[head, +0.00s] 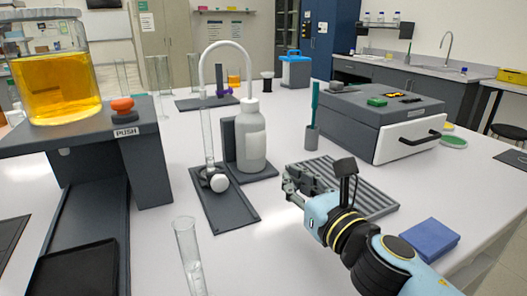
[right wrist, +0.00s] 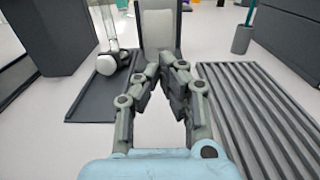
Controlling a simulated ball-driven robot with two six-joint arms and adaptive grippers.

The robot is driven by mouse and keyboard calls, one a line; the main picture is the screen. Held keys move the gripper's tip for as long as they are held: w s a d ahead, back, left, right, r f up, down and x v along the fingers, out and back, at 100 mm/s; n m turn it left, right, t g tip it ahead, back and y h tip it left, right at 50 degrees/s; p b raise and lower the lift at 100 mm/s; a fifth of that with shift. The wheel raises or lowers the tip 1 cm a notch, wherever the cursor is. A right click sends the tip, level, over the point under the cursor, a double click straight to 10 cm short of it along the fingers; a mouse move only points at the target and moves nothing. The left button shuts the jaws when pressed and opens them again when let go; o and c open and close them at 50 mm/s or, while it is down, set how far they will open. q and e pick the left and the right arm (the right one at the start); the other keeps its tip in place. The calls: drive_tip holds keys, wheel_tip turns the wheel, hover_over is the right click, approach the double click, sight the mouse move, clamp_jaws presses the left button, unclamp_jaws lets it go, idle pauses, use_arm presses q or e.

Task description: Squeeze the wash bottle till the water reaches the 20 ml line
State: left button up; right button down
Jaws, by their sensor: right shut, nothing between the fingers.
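The wash bottle (head: 251,140) is white and stands upright on a dark base with a back plate. Its curved white tube arches left to a narrow clear cylinder (head: 207,135) on a dark tray, with a white ball at its foot. I cannot make out the water level or the 20 ml line. My right gripper (head: 290,182) is shut and empty, in front of the bottle and to its right, apart from it. In the right wrist view, the bottle's lower body (right wrist: 158,30) shows straight beyond the fingers (right wrist: 162,85). My left gripper is out of view.
A grey ribbed mat (head: 372,197) lies beside my right gripper. A pen cup (head: 311,138) and a grey drawer box (head: 385,120) stand behind it. A clear tube (head: 187,250) stands at the front. A dark stand with a red PUSH button (head: 122,106) is at left.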

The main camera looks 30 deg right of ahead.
drive_tip(key=p, duration=0.1)
approach(259, 146)
drive_tip(key=w, duration=0.7)
drive_tip(key=shift+d+f, duration=0.2)
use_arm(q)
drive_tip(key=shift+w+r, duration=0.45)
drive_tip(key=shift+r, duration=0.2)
use_arm(e)
drive_tip(key=shift+w, duration=0.2)
drive_tip(key=shift+w+r, duration=0.15)
drive_tip(key=shift+w, duration=0.55)
drive_tip(key=shift+d+r, duration=0.1)
drive_tip(key=shift+r, duration=0.05)
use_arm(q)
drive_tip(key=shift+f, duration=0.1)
use_arm(e)
drive_tip(key=shift+w, duration=0.1)
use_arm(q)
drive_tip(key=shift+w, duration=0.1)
use_arm(e)
drive_tip(key=shift+w, duration=0.25)
idle(0.7)
